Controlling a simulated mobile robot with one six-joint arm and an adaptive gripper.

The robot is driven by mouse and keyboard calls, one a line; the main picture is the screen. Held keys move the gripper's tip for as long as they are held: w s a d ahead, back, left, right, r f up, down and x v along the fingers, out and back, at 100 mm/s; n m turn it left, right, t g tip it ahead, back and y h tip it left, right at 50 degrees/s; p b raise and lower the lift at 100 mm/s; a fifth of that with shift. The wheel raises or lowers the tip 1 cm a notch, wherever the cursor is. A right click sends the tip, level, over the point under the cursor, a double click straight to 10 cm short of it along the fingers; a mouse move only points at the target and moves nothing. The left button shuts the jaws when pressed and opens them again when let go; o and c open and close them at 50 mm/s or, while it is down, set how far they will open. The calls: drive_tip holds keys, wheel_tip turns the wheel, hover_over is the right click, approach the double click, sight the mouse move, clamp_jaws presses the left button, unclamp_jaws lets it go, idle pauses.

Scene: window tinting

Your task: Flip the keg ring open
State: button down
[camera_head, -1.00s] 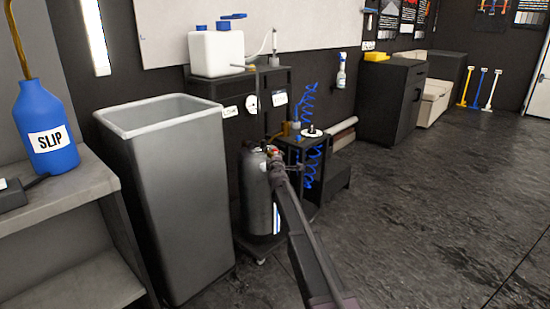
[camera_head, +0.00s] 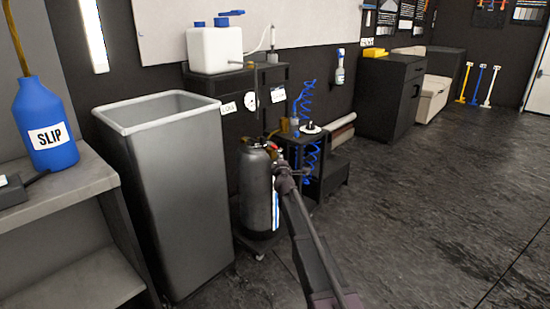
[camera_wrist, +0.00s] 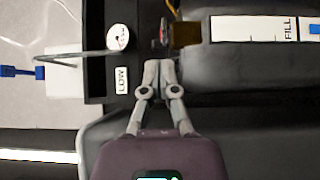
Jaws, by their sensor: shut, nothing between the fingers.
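The keg (camera_head: 257,195) is a dark upright cylinder on a small wheeled base, with a white-and-blue strip on its side. My gripper (camera_head: 282,170) is by the keg's upper right side in the head view. In the wrist view my gripper (camera_wrist: 158,66) has its fingertips together and holds nothing. Just beyond the tips are a small red-and-grey fitting (camera_wrist: 163,32) and a brass-coloured block (camera_wrist: 186,34). I cannot tell whether the tips touch anything.
A tall grey bin (camera_head: 180,200) stands close left of the keg. A black shelf (camera_head: 280,75) with a white jug (camera_head: 214,50) is behind it. A low stand (camera_head: 330,165) with a blue coiled hose (camera_head: 305,100) is right of the keg. The floor at right is clear.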

drive_tip(key=shift+s+d, duration=0.8)
drive_tip(key=shift+d, duration=0.3)
drive_tip(key=s+d+f+m+g+h+p, duration=0.2)
drive_tip(key=s+d+f+m+g+h, duration=0.15)
drive_tip(key=s+d+m, duration=0.5)
drive_tip(key=s+d+f+m+g+h+p, duration=0.1)
drive_tip(key=s+d+f+m+g+h, duration=0.35)
drive_tip(key=s+d, duration=0.65)
drive_tip(key=s+a+f+m+g+y+p, duration=0.1)
drive_tip(key=s+a+m+g+y, duration=0.15)
drive_tip(key=s, duration=0.65)
drive_tip(key=s+a+f+m+g+y+p, duration=0.15)
drive_tip(key=s+g, duration=0.25)
drive_tip(key=s, duration=0.5)
drive_tip(key=s+a+f+m+g+y+p, duration=0.1)
drive_tip(key=s+f+m+g+y, duration=0.2)
drive_tip(key=s, duration=0.6)
wheel_tip(320, 180, up, 39)
drive_tip(key=n+p, duration=0.1)
drive_tip(key=p, duration=3.6)
drive_tip(key=shift+w+p, duration=0.3)
